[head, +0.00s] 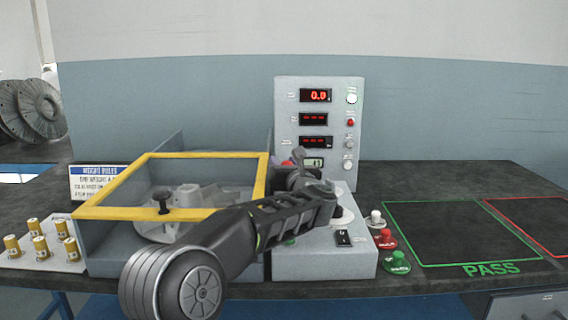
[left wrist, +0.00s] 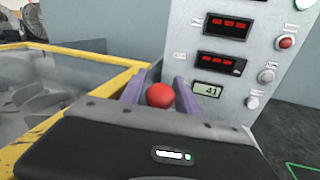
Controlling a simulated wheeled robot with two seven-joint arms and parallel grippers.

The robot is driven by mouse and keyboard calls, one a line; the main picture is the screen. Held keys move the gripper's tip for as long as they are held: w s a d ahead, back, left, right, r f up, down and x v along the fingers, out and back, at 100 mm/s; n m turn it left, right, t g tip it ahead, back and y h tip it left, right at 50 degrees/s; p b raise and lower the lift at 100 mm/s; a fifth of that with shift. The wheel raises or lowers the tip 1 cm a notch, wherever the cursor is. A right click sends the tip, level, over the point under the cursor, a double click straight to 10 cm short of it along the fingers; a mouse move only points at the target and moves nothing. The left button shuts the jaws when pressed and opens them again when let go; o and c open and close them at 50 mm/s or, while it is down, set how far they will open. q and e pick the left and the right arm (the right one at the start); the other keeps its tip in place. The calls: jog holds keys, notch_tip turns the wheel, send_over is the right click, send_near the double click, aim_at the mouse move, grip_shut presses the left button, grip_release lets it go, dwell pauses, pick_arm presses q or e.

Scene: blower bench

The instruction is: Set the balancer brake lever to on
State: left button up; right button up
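The red ball knob of the brake lever (left wrist: 160,95) shows in the left wrist view, between the two purple fingers of my left gripper (left wrist: 160,88). A narrow gap seems to show beside the knob, so the fingers look open around it. The lever's shaft is hidden by the gripper body. In the head view a small red spot of the knob (head: 287,163) shows beside my left gripper (head: 298,168), which is over the balancer (head: 325,262) at the foot of its display panel. My right gripper is not in view.
The display panel (head: 319,90) stands right behind the gripper. A yellow-framed guard (head: 190,213) over a grey part is at left. Brass weights (head: 38,245) are further left. Red, green and white buttons (head: 397,262) and the PASS area (head: 450,230) lie right.

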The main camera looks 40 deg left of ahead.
pick_arm(q)
grip_shut()
dwell(0.4)
dwell(1.1)
